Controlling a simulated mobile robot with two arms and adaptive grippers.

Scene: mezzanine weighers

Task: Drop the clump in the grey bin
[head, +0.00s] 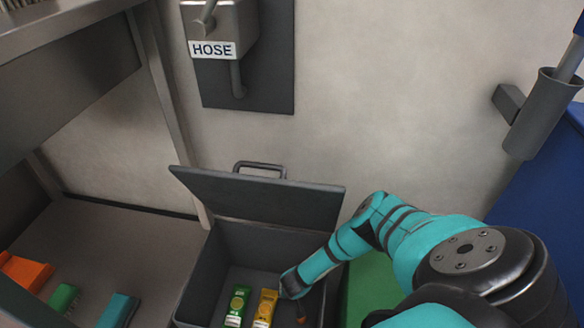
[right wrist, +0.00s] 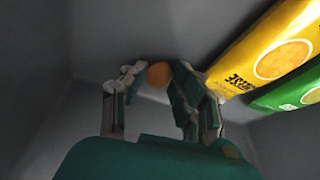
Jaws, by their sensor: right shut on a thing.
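A grey bin (head: 262,242) stands against the wall with its lid (head: 255,200) raised. My right gripper (head: 299,298) reaches down into it from the right. In the right wrist view my right gripper (right wrist: 150,80) is shut on a small orange-brown lump, the clump (right wrist: 158,74), held between the fingertips. In the head view the clump (head: 301,314) shows only as a brownish bit beneath the gripper. Whether it touches the bin floor I cannot tell. My left gripper is not in view.
A yellow packet (head: 265,308) and a green packet (head: 237,304) lie in the bin, left of the gripper. Orange (head: 24,271), green (head: 63,298) and teal (head: 118,310) items lie on the grey surface at left. A HOSE box (head: 222,25) hangs on the wall.

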